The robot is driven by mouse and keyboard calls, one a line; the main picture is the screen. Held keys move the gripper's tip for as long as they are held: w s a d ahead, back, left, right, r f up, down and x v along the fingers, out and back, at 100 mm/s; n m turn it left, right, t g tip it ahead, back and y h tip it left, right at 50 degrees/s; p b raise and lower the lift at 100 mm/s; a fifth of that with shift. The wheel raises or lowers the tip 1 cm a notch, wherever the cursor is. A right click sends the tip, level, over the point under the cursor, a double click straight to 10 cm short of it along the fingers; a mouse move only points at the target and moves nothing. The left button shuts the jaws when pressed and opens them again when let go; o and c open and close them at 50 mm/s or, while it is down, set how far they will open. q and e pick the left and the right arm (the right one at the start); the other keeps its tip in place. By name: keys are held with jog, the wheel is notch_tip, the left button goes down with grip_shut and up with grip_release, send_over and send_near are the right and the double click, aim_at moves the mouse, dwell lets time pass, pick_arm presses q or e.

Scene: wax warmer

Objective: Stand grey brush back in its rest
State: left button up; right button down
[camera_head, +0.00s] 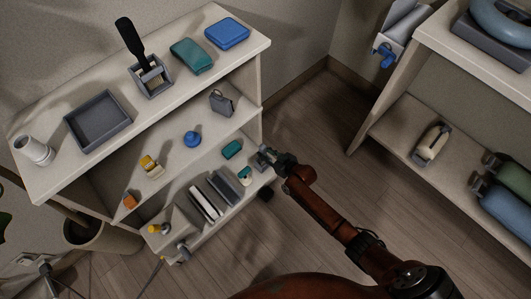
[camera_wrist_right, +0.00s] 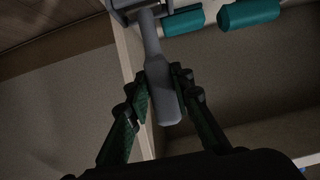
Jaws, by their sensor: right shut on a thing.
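My right gripper (camera_head: 268,158) is at the right end of the shelf unit, beside its lower boards. In the right wrist view the fingers (camera_wrist_right: 164,88) are shut on the grey brush (camera_wrist_right: 163,103). The brush's wide end lies between the fingers and its narrower part runs up the picture to a grey holder (camera_wrist_right: 128,8) at the top edge. I cannot tell whether the brush sits in that holder or only passes in front of it. In the head view the brush is too small to make out. My left gripper is not seen.
The shelf top holds a grey tray (camera_head: 98,121), a grey box (camera_head: 152,83) with a black-handled tool (camera_head: 131,39), a teal block (camera_head: 191,55) and a blue block (camera_head: 228,33). Teal items (camera_wrist_right: 248,13) lie near the brush. Floor (camera_head: 310,125) right of the unit is clear.

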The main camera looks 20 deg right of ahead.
jog(key=shift+f, duration=0.15)
jog(key=shift+f+b, duration=0.65)
jog(key=shift+f, duration=0.15)
jog(key=c, duration=1.6)
grip_release()
